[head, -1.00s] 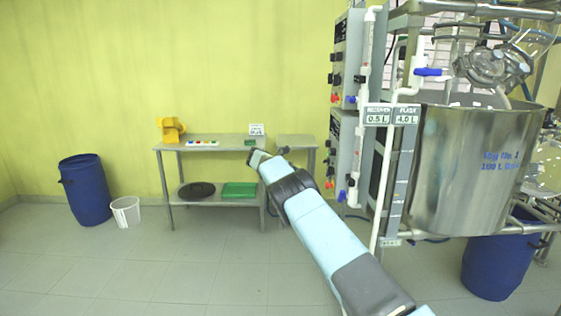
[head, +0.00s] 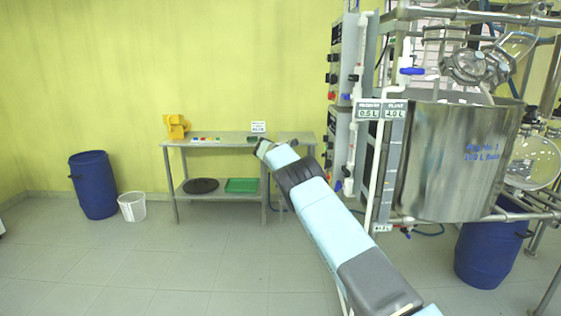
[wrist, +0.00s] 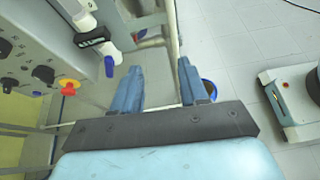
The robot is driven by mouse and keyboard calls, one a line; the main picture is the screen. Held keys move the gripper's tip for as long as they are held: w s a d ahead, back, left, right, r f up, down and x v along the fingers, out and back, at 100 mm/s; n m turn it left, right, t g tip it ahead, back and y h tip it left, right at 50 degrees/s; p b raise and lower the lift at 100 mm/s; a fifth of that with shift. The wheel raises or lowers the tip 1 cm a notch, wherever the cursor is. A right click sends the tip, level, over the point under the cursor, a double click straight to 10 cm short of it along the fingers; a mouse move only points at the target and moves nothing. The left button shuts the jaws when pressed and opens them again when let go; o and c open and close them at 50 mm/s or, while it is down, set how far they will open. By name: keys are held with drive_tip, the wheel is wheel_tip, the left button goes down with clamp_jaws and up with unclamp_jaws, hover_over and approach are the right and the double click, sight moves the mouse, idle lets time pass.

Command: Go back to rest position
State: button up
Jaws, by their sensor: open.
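My gripper (wrist: 160,88) shows in the wrist view with its two blue fingers apart and nothing between them. A white pipe and a glass panel lie beyond the fingers. In the head view my light blue and grey arm reaches forward from the lower right toward the bench, and its far end (head: 262,148) overlaps the bench's right part. The fingers cannot be made out in that view.
A steel reactor vessel (head: 458,160) in a pipe frame stands close on the right, beside control boxes (head: 340,130). A metal bench (head: 215,141) stands at the back wall. A blue drum (head: 94,185) and white bucket (head: 132,208) are left.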

drive_tip(key=s+d+r+m+y, duration=0.2)
drive_tip(key=s+d+r, duration=0.2)
drive_tip(key=d+r, duration=0.3)
drive_tip(key=s+d+r+m+y, duration=0.3)
drive_tip(key=s+d+r, duration=0.15)
drive_tip(key=r, duration=0.45)
drive_tip(key=s+d+r+m+t+y, duration=0.15)
drive_tip(key=s+r, duration=0.25)
drive_tip(key=s, duration=0.5)
drive_tip(key=s+d+r+m+y, duration=0.25)
drive_tip(key=s+r, duration=0.25)
drive_tip(key=s, duration=0.3)
drive_tip(key=s+m+t+y, duration=0.2)
drive_tip(key=s+m, duration=0.2)
drive_tip(key=s, duration=1.6)
drive_tip(key=s+a+f+m+t+y, duration=0.1)
drive_tip(key=s+a+f+m, duration=0.1)
drive_tip(key=s, duration=0.7)
drive_tip(key=s+a+f+m+t, duration=0.1)
drive_tip(key=s+a+f+m, duration=0.1)
drive_tip(key=s+f, duration=0.3)
drive_tip(key=s, duration=0.4)
drive_tip(key=shift+y, duration=0.4)
